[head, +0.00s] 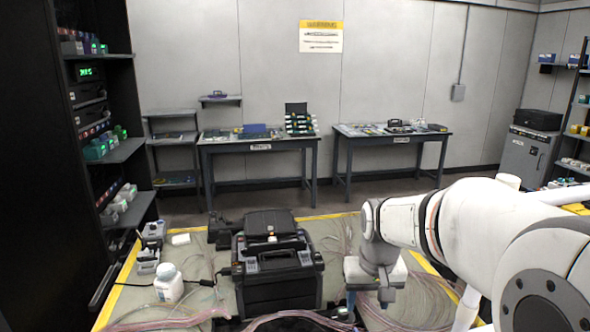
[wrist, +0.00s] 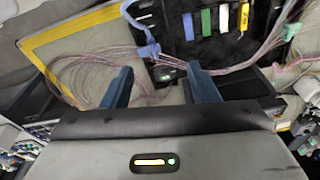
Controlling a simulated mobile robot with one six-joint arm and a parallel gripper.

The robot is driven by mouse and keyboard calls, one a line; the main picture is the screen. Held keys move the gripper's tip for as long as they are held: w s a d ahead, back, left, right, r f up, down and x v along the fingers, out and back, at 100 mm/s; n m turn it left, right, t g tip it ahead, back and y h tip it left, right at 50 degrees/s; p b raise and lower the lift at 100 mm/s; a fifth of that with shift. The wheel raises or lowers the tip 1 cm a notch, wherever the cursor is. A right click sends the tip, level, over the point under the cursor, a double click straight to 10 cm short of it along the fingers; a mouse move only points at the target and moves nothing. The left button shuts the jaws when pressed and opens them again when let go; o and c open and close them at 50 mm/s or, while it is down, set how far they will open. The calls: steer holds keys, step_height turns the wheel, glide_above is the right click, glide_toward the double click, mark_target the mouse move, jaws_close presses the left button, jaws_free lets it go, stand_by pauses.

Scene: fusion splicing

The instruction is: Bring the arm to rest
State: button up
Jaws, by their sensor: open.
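My white arm reaches in from the right in the head view. My gripper (head: 368,302) points down over the work table, just right of the black fusion splicer (head: 276,262). In the wrist view the two blue fingers of my gripper (wrist: 161,88) stand wide apart, with nothing between them but a view of the table and a small black device with a green light (wrist: 165,72). Whether the fingertips touch anything below cannot be told.
The table (head: 340,225) has a yellow edge. Pink fibre loops (head: 410,300) lie near my gripper. A white bottle (head: 169,284) and small holders (head: 149,255) stand at the left. A dark rack (head: 110,150) rises beyond. Two benches (head: 262,142) stand by the wall.

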steer(key=s+t, duration=0.1)
steer(key=s, duration=1.5)
steer(key=shift+d, duration=0.1)
steer(key=shift+c, duration=0.3)
